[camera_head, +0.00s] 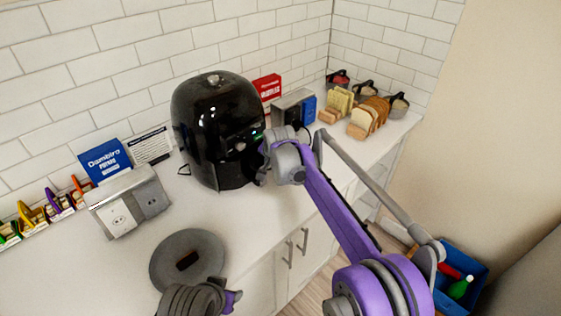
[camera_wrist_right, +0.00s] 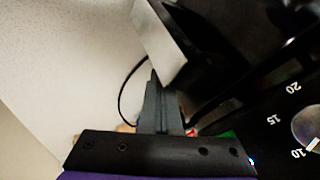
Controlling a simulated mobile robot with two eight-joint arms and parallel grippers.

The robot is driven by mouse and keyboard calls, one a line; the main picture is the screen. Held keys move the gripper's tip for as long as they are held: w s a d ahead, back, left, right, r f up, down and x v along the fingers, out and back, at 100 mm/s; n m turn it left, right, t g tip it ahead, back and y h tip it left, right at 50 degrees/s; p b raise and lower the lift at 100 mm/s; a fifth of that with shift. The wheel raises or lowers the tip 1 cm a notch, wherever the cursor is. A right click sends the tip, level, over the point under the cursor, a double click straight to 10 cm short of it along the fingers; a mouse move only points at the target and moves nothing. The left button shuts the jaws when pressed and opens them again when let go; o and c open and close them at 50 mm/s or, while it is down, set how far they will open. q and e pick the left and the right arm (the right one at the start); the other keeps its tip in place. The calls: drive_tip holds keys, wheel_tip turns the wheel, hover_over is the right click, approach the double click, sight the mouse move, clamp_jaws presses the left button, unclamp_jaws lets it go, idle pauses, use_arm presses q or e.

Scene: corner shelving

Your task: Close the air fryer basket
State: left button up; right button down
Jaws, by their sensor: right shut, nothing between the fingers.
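The black air fryer (camera_head: 217,125) stands on the counter against the tiled wall. Its dial (camera_wrist_right: 312,128) with minute numbers shows at the right of the right wrist view. A pale grey flat piece (camera_wrist_right: 160,40) on a black part, possibly the basket handle, lies just past my fingertips there. My right gripper (camera_head: 262,160) is at the front of the air fryer; its fingers (camera_wrist_right: 158,95) are shut and empty. My wrist hides much of the basket front, so I cannot tell how far out the basket is.
A grey round disc (camera_head: 164,262) with a dark block lies at the front of the counter. A metal outlet box (camera_head: 127,202) stands left of the fryer. A toaster (camera_head: 291,107), bread slices (camera_head: 368,117) and dark pots (camera_head: 398,105) stand to the right.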

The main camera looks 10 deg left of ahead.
drive_tip(key=shift+w+a+r, duration=0.1)
drive_tip(key=shift+w+a, duration=0.2)
drive_tip(key=shift+a, duration=0.4)
